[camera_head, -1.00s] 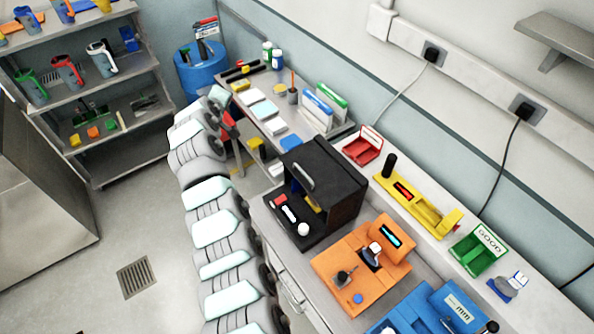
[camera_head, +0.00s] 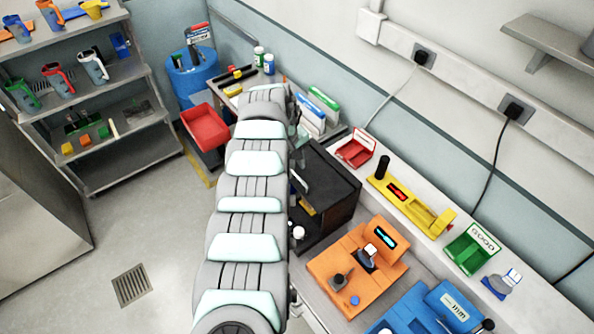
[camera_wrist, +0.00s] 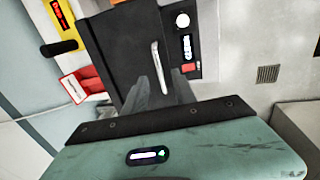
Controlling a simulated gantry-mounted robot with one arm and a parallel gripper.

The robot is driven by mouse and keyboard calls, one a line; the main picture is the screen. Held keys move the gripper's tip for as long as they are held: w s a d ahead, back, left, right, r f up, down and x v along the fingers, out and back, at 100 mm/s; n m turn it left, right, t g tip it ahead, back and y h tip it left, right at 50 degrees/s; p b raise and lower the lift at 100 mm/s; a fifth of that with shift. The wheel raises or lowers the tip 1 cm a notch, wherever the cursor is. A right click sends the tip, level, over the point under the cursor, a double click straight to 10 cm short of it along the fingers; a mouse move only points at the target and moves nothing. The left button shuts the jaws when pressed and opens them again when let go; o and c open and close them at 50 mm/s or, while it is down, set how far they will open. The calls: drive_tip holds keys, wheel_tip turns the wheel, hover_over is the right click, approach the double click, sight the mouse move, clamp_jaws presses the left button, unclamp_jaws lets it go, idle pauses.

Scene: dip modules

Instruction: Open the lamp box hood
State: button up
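The lamp box (camera_head: 335,185) is a black box on the bench, partly hidden by my arm in the head view. Its hood (camera_wrist: 115,45) is a flat black panel in the wrist view and looks lowered. A pale bar handle (camera_wrist: 158,68) runs along the hood near its edge. The box's front strip carries a white round knob (camera_wrist: 183,20), a pale switch and a red part (camera_wrist: 188,68). My gripper (camera_wrist: 160,80) shows two grey fingers spread apart, empty, pointing toward the handle. Whether they touch the hood is unclear. My arm hides most of the gripper in the head view.
A red tray (camera_head: 356,148) and a yellow fixture (camera_head: 405,198) sit behind and right. White and green binders (camera_head: 318,108) stand beyond the box. A red bin (camera_head: 205,127) is left.

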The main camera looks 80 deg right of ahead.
sight(298, 177)
drive_tip(key=shift+s+d+f+p, duration=0.15)
drive_tip(key=shift+d+f+p, duration=0.05)
drive_tip(key=shift+f, duration=0.9)
drive_tip(key=shift+s+d+f+p, duration=0.15)
drive_tip(key=shift+f, duration=0.9)
drive_tip(key=shift+c, duration=0.3)
clamp_jaws()
